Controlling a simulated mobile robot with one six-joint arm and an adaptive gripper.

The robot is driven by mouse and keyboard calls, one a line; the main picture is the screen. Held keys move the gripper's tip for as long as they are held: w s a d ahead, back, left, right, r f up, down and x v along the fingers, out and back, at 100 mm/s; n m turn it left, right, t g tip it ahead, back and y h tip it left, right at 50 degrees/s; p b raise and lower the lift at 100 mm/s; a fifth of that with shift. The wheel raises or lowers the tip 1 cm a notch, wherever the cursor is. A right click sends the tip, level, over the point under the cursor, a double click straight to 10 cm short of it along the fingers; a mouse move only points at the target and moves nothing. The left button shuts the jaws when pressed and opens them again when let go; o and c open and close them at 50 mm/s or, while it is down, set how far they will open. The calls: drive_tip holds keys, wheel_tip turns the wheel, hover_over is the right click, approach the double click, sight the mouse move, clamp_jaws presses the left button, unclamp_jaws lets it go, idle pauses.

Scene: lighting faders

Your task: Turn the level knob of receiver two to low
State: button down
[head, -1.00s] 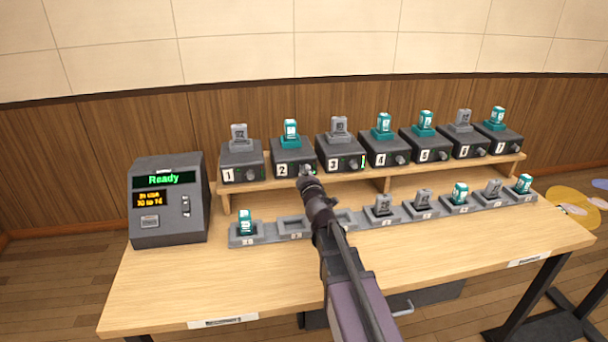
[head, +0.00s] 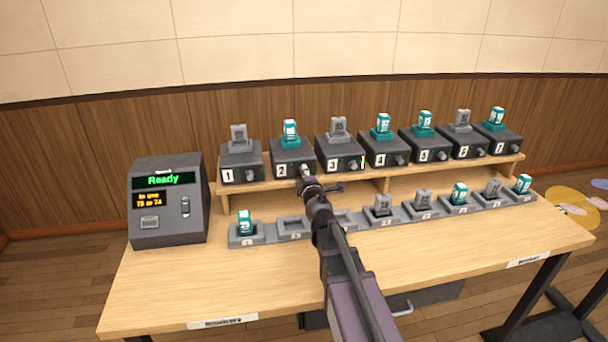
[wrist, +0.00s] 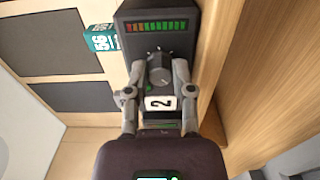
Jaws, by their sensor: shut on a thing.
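Receiver two (head: 284,170) is a dark box marked 2 on the wooden shelf, with a teal pack (head: 290,131) standing upright in its top. In the wrist view the receiver (wrist: 185,50) shows its grey level knob (wrist: 159,72), between a meter strip (wrist: 157,26) with red, orange and green bars and the white number plate (wrist: 160,103). My gripper (wrist: 160,70) has one finger on each side of the knob and is shut on it. In the head view my gripper (head: 306,172) hides the knob at the receiver's front right. The pointer's exact setting is hard to read.
Receiver one (head: 242,172) and receiver three (head: 338,165) stand close on either side. Below the shelf runs a row of grey docking cradles (head: 293,234), some holding packs. A dark console (head: 168,200) reading Ready stands at the left. The front of the table (head: 230,285) is clear.

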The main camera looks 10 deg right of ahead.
drive_tip(key=shift+c, duration=2.4)
unclamp_jaws()
drive_tip(key=s, duration=0.8)
drive_tip(key=shift+r, duration=0.15)
